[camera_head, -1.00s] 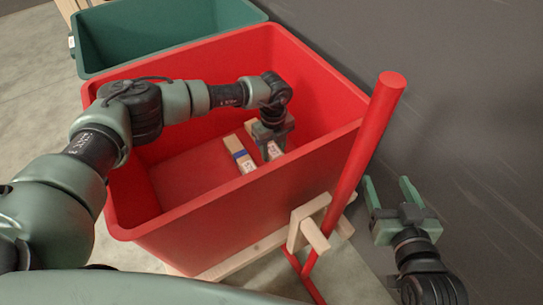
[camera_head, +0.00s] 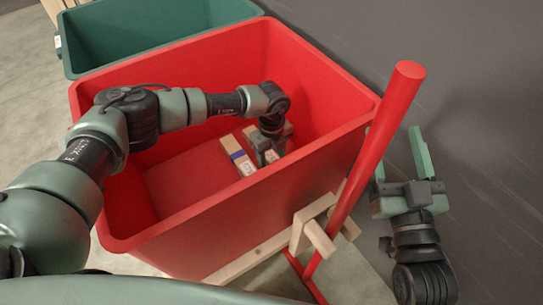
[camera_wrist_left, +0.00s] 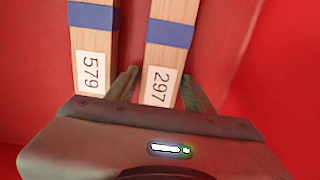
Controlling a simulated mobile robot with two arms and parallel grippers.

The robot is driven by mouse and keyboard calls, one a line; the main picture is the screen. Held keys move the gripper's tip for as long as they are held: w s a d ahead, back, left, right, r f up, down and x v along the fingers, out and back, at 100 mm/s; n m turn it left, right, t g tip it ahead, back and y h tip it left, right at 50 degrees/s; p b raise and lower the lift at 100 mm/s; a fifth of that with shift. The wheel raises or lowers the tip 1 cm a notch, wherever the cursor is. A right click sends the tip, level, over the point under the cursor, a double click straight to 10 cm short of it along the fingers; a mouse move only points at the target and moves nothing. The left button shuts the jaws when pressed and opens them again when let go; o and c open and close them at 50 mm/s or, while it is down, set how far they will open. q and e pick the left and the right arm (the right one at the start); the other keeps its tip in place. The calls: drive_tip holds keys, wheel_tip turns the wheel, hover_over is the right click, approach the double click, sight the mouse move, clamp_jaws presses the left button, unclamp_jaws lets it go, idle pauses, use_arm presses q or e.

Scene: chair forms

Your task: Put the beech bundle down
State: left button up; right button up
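A pale wooden bundle labelled 297 (camera_wrist_left: 163,60), with a blue band, lies on the floor of the red bin (camera_head: 190,185). It also shows in the head view (camera_head: 270,156), partly hidden by my left gripper. My left gripper (camera_head: 271,148) is down inside the bin. Its fingers stand on either side of this bundle, spread with a gap at the left finger; the left wrist view shows them too (camera_wrist_left: 160,76). A similar bundle labelled 579 (camera_wrist_left: 94,50) lies beside it on the left, outside the fingers. My right gripper (camera_head: 399,147) is open and empty, outside the bin.
The red bin's walls surround my left gripper, the right wall close by. A red pole (camera_head: 375,145) with a wooden bracket (camera_head: 313,232) stands at the bin's near right corner. A green bin (camera_head: 150,40) stands behind. Dark floor lies clear at right.

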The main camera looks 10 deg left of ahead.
sight(271, 157)
use_arm(q)
drive_tip(key=shift+o, duration=0.2)
drive_tip(key=shift+r, duration=0.2)
wheel_tip(271, 157, up, 6)
drive_tip(key=shift+f+p, duration=0.1)
drive_tip(key=shift+p, duration=0.95)
wheel_tip(271, 157, up, 6)
drive_tip(key=p, duration=0.1)
use_arm(e)
drive_tip(key=s+d+f+g+h, duration=0.1)
drive_tip(key=s+f+g, duration=0.1)
drive_tip(key=f+g, duration=0.2)
drive_tip(key=s+d+f+g+h, duration=0.2)
drive_tip(key=f+g, duration=0.3)
drive_tip(key=f, duration=0.6)
drive_tip(key=shift+s+d, duration=0.2)
drive_tip(key=shift+s, duration=0.15)
